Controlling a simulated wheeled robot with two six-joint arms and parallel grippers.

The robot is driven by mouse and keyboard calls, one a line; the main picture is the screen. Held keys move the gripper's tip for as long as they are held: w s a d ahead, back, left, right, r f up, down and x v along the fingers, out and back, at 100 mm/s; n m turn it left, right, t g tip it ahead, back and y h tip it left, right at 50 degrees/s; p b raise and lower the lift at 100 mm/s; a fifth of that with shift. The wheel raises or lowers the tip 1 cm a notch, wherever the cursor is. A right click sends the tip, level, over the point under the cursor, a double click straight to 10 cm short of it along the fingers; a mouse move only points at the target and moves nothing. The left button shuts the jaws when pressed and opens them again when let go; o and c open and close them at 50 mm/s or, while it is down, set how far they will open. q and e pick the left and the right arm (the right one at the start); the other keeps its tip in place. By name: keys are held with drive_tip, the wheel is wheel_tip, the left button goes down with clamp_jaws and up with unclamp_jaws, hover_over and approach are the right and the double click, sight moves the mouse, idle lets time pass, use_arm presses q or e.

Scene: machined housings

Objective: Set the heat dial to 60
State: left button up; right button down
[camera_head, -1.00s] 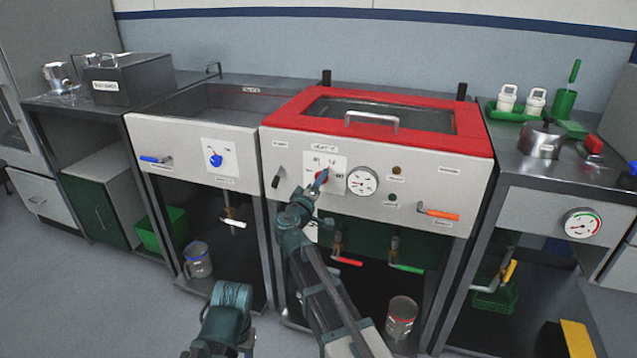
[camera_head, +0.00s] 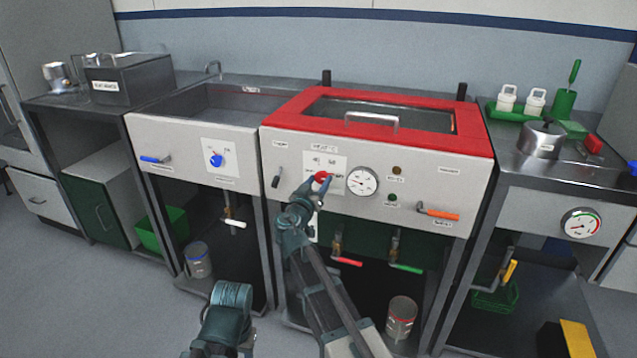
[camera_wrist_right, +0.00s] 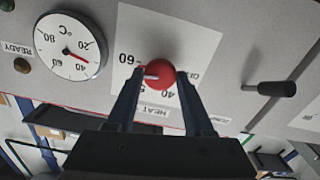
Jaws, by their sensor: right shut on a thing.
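The heat dial is a red round knob (camera_head: 321,178) on a white scale card on the red-topped unit's front panel. In the right wrist view, which looks upside down, the red dial (camera_wrist_right: 165,72) sits between the fingers of my right gripper (camera_wrist_right: 156,80), which is shut on it. Its white mark points left, near the printed 60 (camera_wrist_right: 130,58) and the partly hidden 50. In the head view my right gripper (camera_head: 313,190) reaches the dial from below and covers part of the card. My left arm shows at the bottom, but its fingers do not.
A round temperature gauge (camera_head: 362,181) is right of the dial; it also shows in the wrist view (camera_wrist_right: 71,46). A black lever (camera_head: 277,177) is left of it. An orange-handled lever (camera_head: 438,213) is further right. Red and green valve handles (camera_head: 405,268) are below the panel.

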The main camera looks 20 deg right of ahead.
drive_tip(key=shift+s+m, duration=0.1)
drive_tip(key=shift+m, duration=0.8)
drive_tip(key=shift+c, duration=1.5)
unclamp_jaws()
drive_tip(key=v, duration=1.3)
drive_tip(key=shift+s+a, duration=0.3)
